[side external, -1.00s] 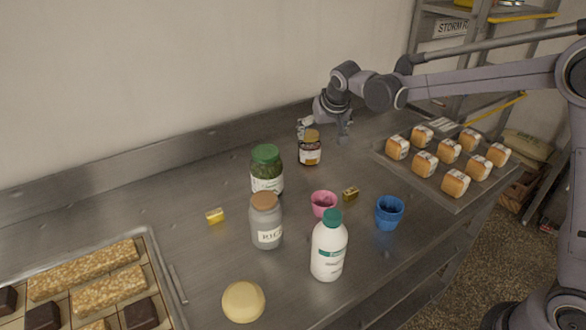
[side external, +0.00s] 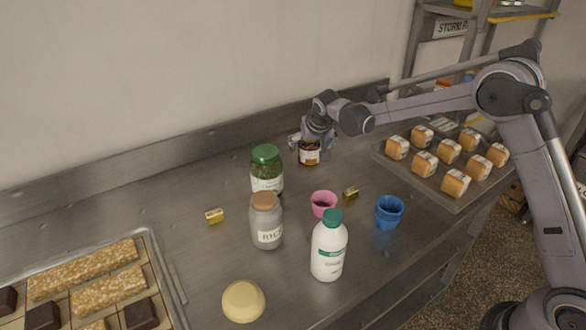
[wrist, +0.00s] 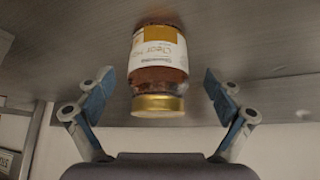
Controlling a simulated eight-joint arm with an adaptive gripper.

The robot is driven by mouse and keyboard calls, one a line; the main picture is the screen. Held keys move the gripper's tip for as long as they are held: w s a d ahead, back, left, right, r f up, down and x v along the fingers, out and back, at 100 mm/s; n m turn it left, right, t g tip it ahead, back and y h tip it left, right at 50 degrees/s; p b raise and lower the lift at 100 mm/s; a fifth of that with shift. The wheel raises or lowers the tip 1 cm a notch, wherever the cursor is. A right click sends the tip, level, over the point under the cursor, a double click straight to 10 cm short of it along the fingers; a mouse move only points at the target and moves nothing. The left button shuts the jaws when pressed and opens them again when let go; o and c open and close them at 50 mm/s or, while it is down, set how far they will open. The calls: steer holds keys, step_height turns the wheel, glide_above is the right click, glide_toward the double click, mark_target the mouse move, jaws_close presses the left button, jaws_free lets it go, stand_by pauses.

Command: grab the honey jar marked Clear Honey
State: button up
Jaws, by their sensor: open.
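The honey jar (side external: 309,155) stands upright on the steel counter (side external: 215,265), near the back wall. Its label reads "Clear Ho..." in the wrist view, where the jar (wrist: 158,62) shows dark amber contents and a gold lid. My gripper (side external: 311,145) is above and around the top of the jar in the side view, hiding the lid. In the wrist view my gripper (wrist: 158,84) is open, one finger on each side of the jar, with a gap visible on both sides. The fingers do not appear to touch it.
A green-lidded jar (side external: 266,172), a rice jar (side external: 266,225), a white bottle (side external: 328,248), a pink cup (side external: 323,203) and a blue cup (side external: 389,212) stand nearer the front. A tray (side external: 455,201) of small loaves is at right.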

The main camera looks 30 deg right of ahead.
mark_target(309, 150)
steer(key=shift+x, duration=1.8)
steer(key=shift+d, duration=0.1)
steer(key=shift+c, duration=0.4)
steer(key=c, duration=1.7)
